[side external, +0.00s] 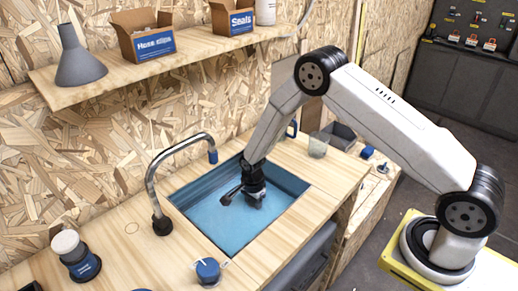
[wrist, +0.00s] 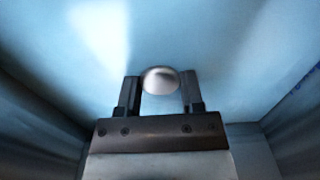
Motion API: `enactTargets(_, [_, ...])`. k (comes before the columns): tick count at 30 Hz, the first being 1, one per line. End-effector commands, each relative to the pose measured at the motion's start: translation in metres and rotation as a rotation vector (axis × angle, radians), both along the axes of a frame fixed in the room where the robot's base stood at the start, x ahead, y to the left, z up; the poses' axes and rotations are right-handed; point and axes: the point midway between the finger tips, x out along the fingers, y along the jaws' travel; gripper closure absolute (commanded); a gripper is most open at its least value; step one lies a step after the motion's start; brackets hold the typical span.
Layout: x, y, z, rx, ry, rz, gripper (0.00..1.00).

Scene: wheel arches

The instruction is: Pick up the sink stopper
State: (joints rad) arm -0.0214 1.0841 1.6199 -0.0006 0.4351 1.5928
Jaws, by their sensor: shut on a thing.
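The sink stopper shows in the wrist view as a pale, shiny rounded knob (wrist: 160,79) between the two finger ends. My gripper (wrist: 160,92) is shut on it, with one dark finger on each side. In the side external view my gripper (side external: 228,198) is down inside the blue sink basin (side external: 205,207), low over its floor. The stopper cannot be made out there, and its underside is hidden in both views.
A curved metal tap (side external: 155,190) stands at the left of the sink. The basin walls rise close around my gripper. A clear cup (side external: 318,146) stands behind right, and a blue-topped jar (side external: 208,270) in front. A shelf (side external: 150,70) with boxes hangs above.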

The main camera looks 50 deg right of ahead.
Motion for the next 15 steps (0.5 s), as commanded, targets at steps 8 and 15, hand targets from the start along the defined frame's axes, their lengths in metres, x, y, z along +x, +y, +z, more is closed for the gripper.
enactTargets(8, [0.0003,0.0,0.0009,0.0,-0.001,0.0,1.0])
enactTargets(15, [0.0006,0.0,0.0101,0.0,-0.001,0.0,1.0])
